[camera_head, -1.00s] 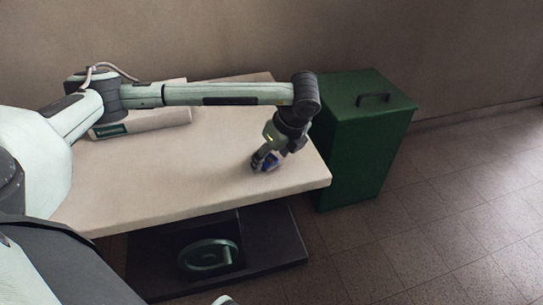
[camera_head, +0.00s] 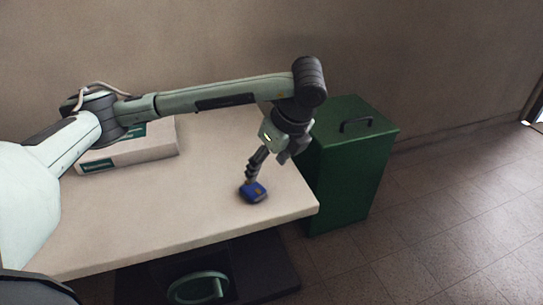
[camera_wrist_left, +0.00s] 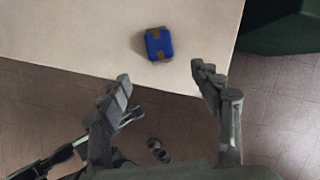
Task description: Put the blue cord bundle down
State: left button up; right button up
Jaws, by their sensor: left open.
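The blue cord bundle (camera_head: 254,192) lies on the pale table top (camera_head: 190,200) near its right front corner. It is small and blue with brown bands, and it also shows in the left wrist view (camera_wrist_left: 158,44) on the table near the edge. My left gripper (camera_head: 268,168) is above and just behind the bundle in the head view. In the left wrist view its two fingers (camera_wrist_left: 160,78) are spread wide with nothing between them, and the bundle lies beyond the fingertips, apart from them. My right gripper is not in view.
A green lidded box (camera_head: 352,165) with a dark handle stands on the floor against the table's right end. A white carton (camera_head: 130,155) with green labels lies at the table's back left. A green wheel (camera_head: 198,288) shows under the table. The table's middle is clear.

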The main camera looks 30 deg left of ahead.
pick_arm(q)
jog(key=p+v, duration=0.1)
jog(key=v, duration=0.1)
jog(key=shift+s+d+r, duration=0.1)
jog(key=shift+d+r, duration=0.05)
jog(key=shift+r, duration=0.2)
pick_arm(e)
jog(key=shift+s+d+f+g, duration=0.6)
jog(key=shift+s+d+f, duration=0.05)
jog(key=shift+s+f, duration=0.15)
